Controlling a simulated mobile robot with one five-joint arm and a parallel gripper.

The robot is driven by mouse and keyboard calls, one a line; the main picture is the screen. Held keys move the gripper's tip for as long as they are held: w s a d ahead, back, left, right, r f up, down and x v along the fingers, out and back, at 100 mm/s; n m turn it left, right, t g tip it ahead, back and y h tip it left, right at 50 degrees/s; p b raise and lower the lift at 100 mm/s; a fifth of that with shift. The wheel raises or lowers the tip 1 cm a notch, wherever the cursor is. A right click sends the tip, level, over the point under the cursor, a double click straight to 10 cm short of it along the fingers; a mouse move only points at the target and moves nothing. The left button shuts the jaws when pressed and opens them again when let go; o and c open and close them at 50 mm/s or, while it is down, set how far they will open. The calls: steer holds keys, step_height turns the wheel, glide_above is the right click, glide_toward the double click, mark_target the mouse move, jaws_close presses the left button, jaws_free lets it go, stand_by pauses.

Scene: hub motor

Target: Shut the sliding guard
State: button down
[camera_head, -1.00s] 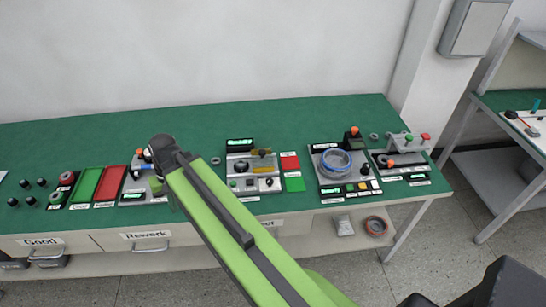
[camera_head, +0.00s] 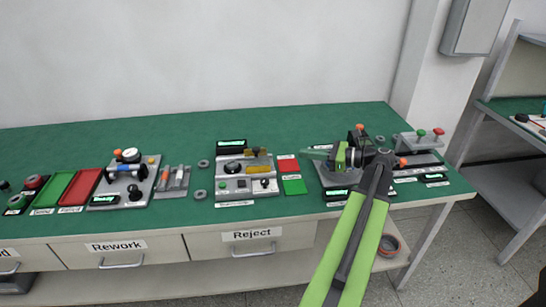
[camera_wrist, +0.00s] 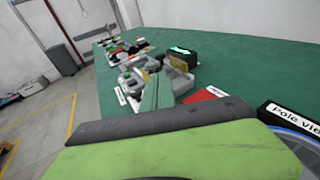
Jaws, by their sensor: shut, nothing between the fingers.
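An amber see-through piece (camera_head: 258,154), which looks like the sliding guard, stands at the back right of the grey middle station (camera_head: 235,187). It also shows as a yellow panel in the wrist view (camera_wrist: 181,67). It is too small to tell how far along its track it is. My gripper (camera_head: 312,153) is at the right station, right of the middle station and apart from the guard. Its fingers are shut and empty, pointing left. In the wrist view my gripper (camera_wrist: 157,84) points toward the middle station.
Red (camera_head: 288,165) and green (camera_head: 294,185) pads lie between the middle station and my gripper. The right station with its blue ring (camera_wrist: 294,128) is under my arm, mostly hidden. Posts with red and green knobs (camera_head: 430,139) stand farther right. The green bench behind is clear.

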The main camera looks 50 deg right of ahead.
steer(key=b, duration=0.2)
glide_toward(256, 156)
steer(key=w, duration=0.1)
steer(key=w+a+r, duration=0.1)
steer(key=w, duration=0.3)
steer(key=shift+w+a+r, duration=0.1)
steer(key=shift+a+r, duration=0.1)
steer(key=shift+a, duration=0.05)
